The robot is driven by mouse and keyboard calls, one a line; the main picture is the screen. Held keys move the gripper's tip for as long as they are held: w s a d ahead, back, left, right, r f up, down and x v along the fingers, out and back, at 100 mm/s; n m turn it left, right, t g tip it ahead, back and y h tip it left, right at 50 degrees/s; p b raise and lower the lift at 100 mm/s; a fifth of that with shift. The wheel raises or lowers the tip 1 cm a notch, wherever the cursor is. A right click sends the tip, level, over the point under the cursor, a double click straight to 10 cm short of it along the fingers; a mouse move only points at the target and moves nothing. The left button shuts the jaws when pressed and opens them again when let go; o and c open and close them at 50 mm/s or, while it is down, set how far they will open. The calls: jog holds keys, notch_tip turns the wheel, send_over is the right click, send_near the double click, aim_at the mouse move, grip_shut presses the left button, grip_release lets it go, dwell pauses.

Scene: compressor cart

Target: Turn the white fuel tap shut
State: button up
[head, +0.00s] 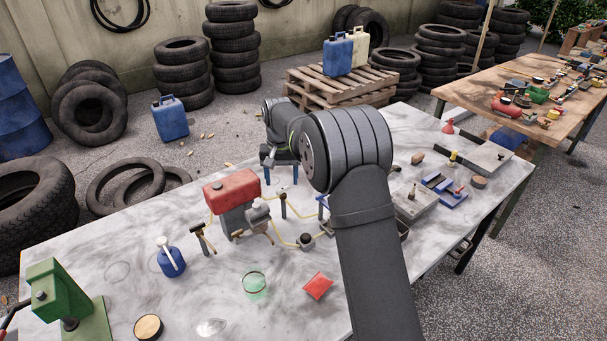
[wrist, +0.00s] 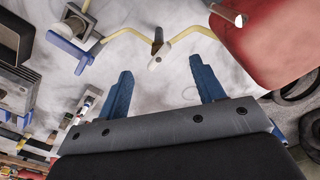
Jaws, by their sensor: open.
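A small tap with a pale, whitish lever (wrist: 155,61) sits on a yellow fuel line in the wrist view, just beyond and between my fingertips. In the head view a dark post (head: 283,207) stands on the same line, right of the red-tanked engine (head: 232,187); its lever is too small to make out. My gripper (wrist: 163,80) is open, with two blue fingers apart and nothing between them. In the head view my gripper (head: 281,172) is partly behind my arm, above the table's far side. It looks apart from the tap.
A blue lever (wrist: 67,48) is at left in the wrist view, and a grey bar with a white end (wrist: 232,15) is near the red tank (wrist: 285,35).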

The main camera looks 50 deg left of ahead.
aim_at(283, 189)
notch_tip(283, 189, up, 15)
jog(key=n, duration=0.7)
jog(key=shift+n, duration=0.3)
notch_tip(283, 189, down, 18)
jog(key=shift+d+r, duration=0.15)
jog(key=shift+r, duration=0.05)
jog(key=c, duration=1)
jog(key=shift+m, duration=0.5)
jog(key=o, duration=1)
